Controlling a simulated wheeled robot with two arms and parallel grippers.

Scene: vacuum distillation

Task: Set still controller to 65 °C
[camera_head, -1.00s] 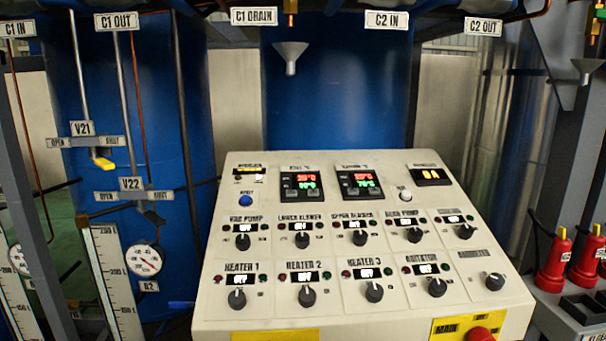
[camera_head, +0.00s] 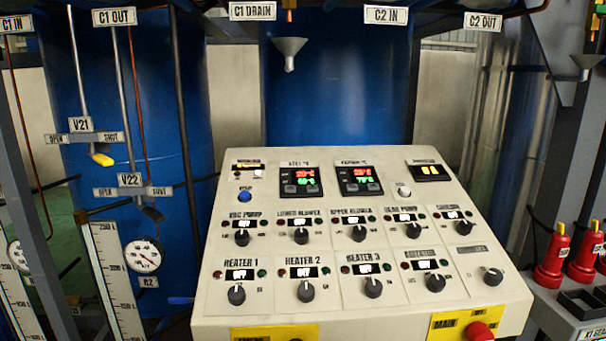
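The control panel (camera_head: 285,213) fills the lower middle of the head view, its sloped face toward me. Two black controllers with red and green digits sit near its top. The left one (camera_head: 301,179) has a label above it that seems to read "STILL". The right one (camera_head: 360,179) has a blurred label. Red digits are on the upper line and green on the lower of each; the exact values are too small to read surely. Small grey buttons show under the digits. Neither of my grippers is in view.
Below the controllers are rows of black knobs, including the Heater 1 knob (camera_head: 236,294), with displays seeming to read OFF. A red button (camera_head: 480,332) is at the lower right. Red bottles (camera_head: 552,257) stand right of the panel. Valves and a gauge (camera_head: 144,256) are at left.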

